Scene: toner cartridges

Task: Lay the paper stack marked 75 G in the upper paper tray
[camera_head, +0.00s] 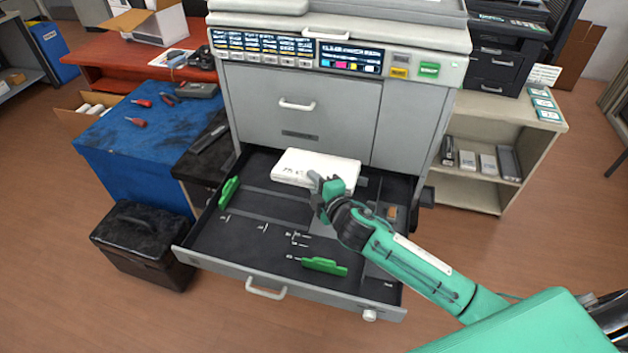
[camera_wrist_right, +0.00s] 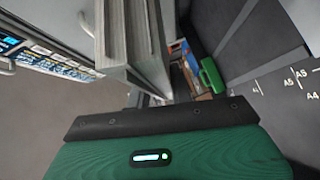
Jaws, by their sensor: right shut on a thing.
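The white paper stack (camera_head: 310,165) shows dark "75 G" lettering on its top. It is at the back of the pulled-out paper tray (camera_head: 255,235), close to the machine's front. My right gripper (camera_head: 321,184) is at the stack's front edge and is shut on it. The stack looks roughly level; whether it touches the tray floor cannot be told. In the right wrist view, a pale grey layered shape (camera_wrist_right: 130,40) fills the top centre. The tray floor lies to its right, with size marks on it. My left gripper is in neither view.
Inside the tray are a green guide (camera_head: 229,192) at the left and another green guide (camera_head: 324,266) near the front. A closed drawer (camera_head: 300,105) is above. A blue table (camera_head: 130,130) and black case (camera_head: 140,240) stand left; a shelf (camera_head: 490,130) stands right.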

